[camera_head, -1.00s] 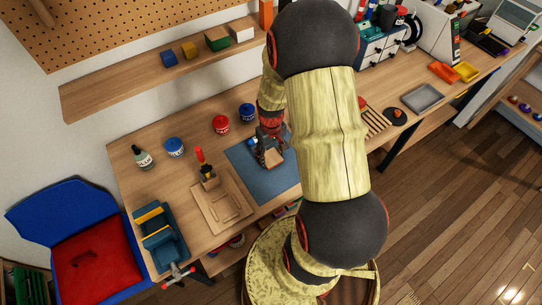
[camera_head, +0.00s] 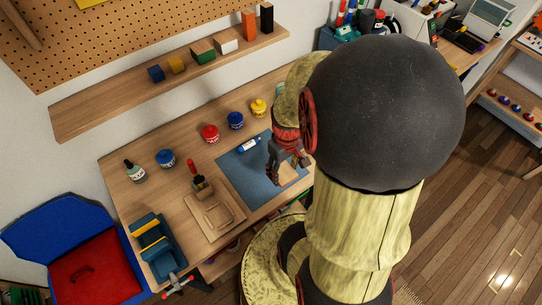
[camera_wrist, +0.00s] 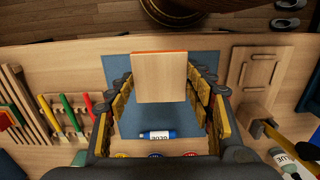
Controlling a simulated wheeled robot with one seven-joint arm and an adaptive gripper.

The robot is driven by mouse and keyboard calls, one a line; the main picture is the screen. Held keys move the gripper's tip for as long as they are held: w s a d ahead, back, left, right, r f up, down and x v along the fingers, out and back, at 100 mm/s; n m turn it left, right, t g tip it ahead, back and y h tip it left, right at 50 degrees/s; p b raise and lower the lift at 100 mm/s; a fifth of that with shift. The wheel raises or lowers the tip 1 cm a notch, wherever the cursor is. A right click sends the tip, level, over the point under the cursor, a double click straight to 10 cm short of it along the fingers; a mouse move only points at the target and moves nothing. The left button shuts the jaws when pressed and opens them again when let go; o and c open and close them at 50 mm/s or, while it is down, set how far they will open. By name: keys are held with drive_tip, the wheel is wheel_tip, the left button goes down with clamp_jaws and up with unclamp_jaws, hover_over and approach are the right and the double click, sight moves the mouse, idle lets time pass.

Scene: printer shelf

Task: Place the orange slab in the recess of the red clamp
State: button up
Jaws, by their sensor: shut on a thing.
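My gripper (camera_wrist: 160,95) is shut on a flat square slab (camera_wrist: 160,80) with a pale wood-coloured face and an orange edge at its far side. The slab is above the blue mat. In the head view my gripper (camera_head: 284,168) hangs over the mat's right part, and the slab shows only partly below it. A clamp with a red upright handle (camera_head: 192,168) stands at the back of a wooden board (camera_head: 217,212) with a shallow recess, left of the mat. The board also shows at the right in the wrist view (camera_wrist: 257,75).
A blue-labelled tube (camera_head: 249,145) lies on the blue mat (camera_head: 240,172). Several coloured pots stand behind, among them a red one (camera_head: 210,133). A blue vise (camera_head: 155,243) is left of the board. A shelf (camera_head: 130,105) with blocks overhangs the table's back.

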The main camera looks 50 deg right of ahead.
drive_tip(key=shift+s+a+r, duration=0.1)
drive_tip(key=shift+s+r, duration=0.05)
drive_tip(key=shift+s, duration=0.25)
